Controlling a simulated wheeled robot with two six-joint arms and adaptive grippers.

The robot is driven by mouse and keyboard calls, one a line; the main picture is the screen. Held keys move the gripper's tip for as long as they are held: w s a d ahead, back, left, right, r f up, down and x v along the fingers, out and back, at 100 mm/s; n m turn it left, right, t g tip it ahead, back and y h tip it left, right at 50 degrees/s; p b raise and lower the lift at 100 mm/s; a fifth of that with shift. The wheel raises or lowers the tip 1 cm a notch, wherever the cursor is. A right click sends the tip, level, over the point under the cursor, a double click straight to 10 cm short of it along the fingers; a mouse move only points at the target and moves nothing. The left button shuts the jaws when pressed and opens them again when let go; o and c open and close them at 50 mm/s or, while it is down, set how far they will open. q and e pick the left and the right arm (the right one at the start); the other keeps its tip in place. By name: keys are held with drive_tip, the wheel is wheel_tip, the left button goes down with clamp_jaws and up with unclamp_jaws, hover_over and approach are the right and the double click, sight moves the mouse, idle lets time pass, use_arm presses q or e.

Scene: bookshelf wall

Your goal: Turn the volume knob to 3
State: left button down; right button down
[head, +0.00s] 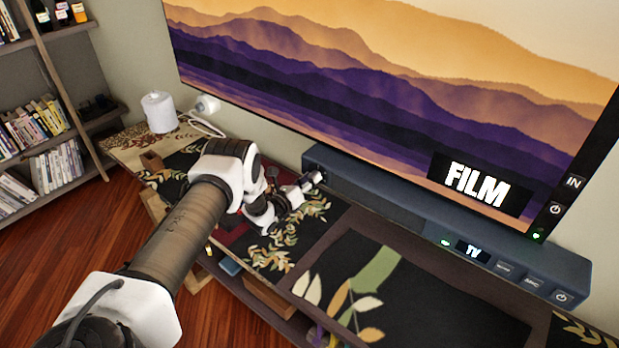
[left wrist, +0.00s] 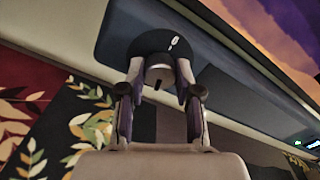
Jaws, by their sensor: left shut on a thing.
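The volume knob (left wrist: 160,74) is a light grey round knob with a dark mark on its face. It sits on a black round dial (left wrist: 150,45) at the left end of the dark blue soundbar (head: 420,215). A small white marking shows on the dial, too small to read surely. My left gripper (head: 313,181) reaches the soundbar's left end and is shut on the knob, with one finger on each side, as the left wrist view (left wrist: 160,78) shows. In the head view the gripper hides the knob. My right gripper is not in view.
The soundbar stands under a wall screen (head: 400,75) reading FILM; its small display (head: 473,250) reads TV, with buttons (head: 532,282) to its right. A leaf-patterned cabinet (head: 410,295) lies below. A white roll (head: 159,112) stands at the left; a bookshelf (head: 55,140) is further left.

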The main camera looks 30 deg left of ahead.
use_arm(q)
drive_tip(key=shift+r+m+p, duration=0.1)
drive_tip(key=shift+m+p, duration=0.2)
drive_tip(key=shift+m, duration=1.1)
drive_tip(key=c, duration=0.8)
unclamp_jaws()
drive_tip(key=s, duration=1.1)
drive_tip(key=shift+s+a, duration=0.4)
